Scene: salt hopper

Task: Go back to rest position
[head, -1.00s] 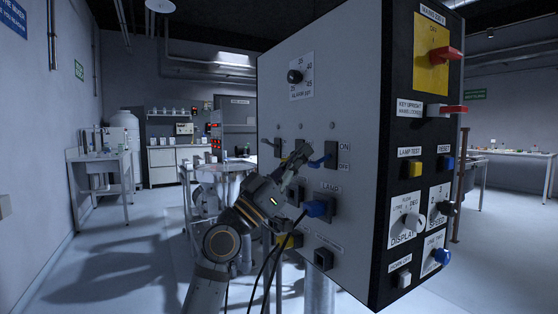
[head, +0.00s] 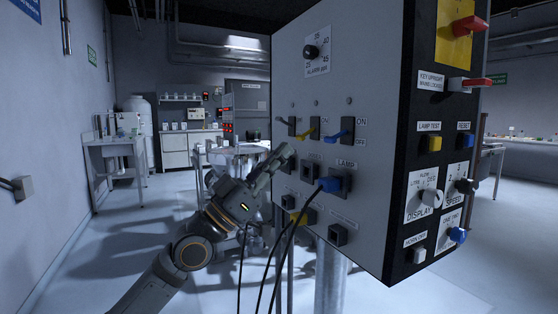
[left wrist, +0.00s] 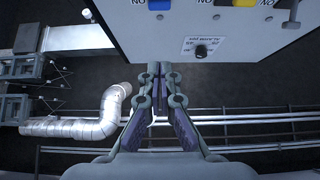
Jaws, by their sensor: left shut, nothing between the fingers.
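My left gripper (head: 284,156) is in front of the left part of the grey control panel (head: 365,190), below its row of toggle switches. In the left wrist view the two fingers of the left gripper (left wrist: 155,72) are shut together with nothing between them. In the head view I cannot tell whether the fingertips touch the panel. My right gripper is not in view.
A blue plug (head: 330,184) sits in the LAMP socket, and black cables hang down near my left forearm. A yellow plug (head: 303,217) is lower left. A side table (head: 114,141) stands at the left wall. Open floor lies at the left.

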